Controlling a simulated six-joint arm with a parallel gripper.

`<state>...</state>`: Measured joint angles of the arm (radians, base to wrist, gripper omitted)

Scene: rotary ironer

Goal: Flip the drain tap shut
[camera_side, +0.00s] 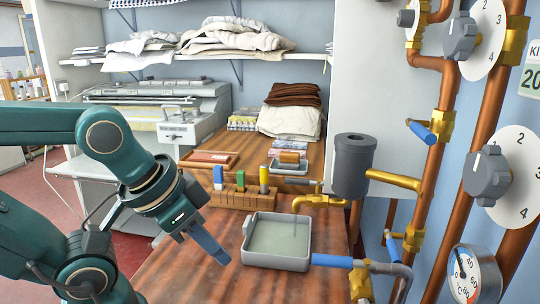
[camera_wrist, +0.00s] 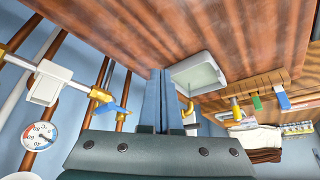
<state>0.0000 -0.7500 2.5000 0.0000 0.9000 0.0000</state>
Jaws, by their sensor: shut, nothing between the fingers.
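A blue lever (camera_side: 333,260) on a brass valve (camera_side: 360,282) lies roughly level at the right of the grey tray, near the table edge. It looks like the drain tap, but no label shows. A grey pipe (camera_side: 392,269) runs right from the valve. In the wrist view a blue lever (camera_wrist: 118,112) sits by a brass fitting (camera_wrist: 101,95), left of the fingers; I cannot tell if it is the same one. My gripper (camera_side: 210,248) is shut and empty, pointing down at the tray's left; its fingers (camera_wrist: 160,100) also show in the wrist view.
The shallow grey tray (camera_side: 247,264) stands between my gripper and the blue lever, under a brass spout (camera_side: 318,200). Behind it is a wooden block (camera_side: 230,198) with coloured pieces. Other blue levers (camera_side: 422,132) and copper pipes fill the right. The front table (camera_side: 185,270) is clear.

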